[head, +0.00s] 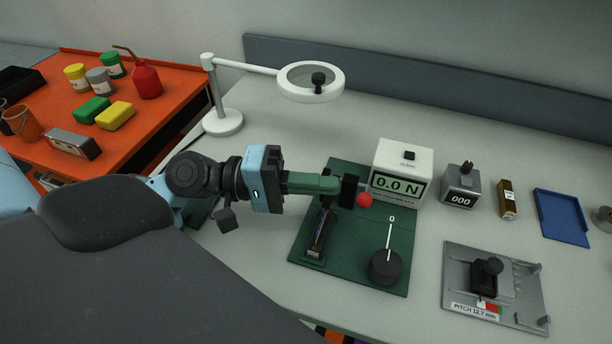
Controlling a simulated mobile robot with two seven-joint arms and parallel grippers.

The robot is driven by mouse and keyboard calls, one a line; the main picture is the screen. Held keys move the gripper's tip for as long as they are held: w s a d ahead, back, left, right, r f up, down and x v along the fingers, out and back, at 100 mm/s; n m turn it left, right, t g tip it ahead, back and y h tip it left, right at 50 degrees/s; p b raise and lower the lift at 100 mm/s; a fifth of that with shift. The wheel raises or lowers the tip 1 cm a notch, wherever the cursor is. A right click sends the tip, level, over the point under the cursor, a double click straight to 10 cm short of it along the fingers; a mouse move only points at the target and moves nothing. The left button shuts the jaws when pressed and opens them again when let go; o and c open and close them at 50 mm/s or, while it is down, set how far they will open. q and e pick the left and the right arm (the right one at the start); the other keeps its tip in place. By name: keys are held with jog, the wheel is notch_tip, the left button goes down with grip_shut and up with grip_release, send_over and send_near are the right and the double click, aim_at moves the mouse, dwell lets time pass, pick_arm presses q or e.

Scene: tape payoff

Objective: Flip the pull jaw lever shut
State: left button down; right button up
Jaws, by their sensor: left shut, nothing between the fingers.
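The pull tester is a dark green base plate (345,268) with a white force gauge box (404,160) at its back, reading 0.0 N. A red ball knob (365,200), which looks like the lever's end, sits just in front of the gauge. My left gripper (345,188) reaches in from the left over the plate. It is shut and empty, and its dark tip is right beside the red knob. I cannot tell whether they touch. The lever's arm and the jaw are mostly hidden behind the gripper. My right gripper is out of view.
A magnifier lamp (311,82) stands behind. A grey pitch fixture (510,288), counter (461,187) and blue tray (561,214) lie right. An orange bench (150,115) holds cans.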

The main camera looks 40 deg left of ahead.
pick_arm(q)
jog(key=v, duration=0.3)
jog(key=shift+w+r+b, duration=0.15)
jog(key=shift+r+b, duration=0.1)
jog(key=shift+b, duration=0.1)
dwell(0.4)
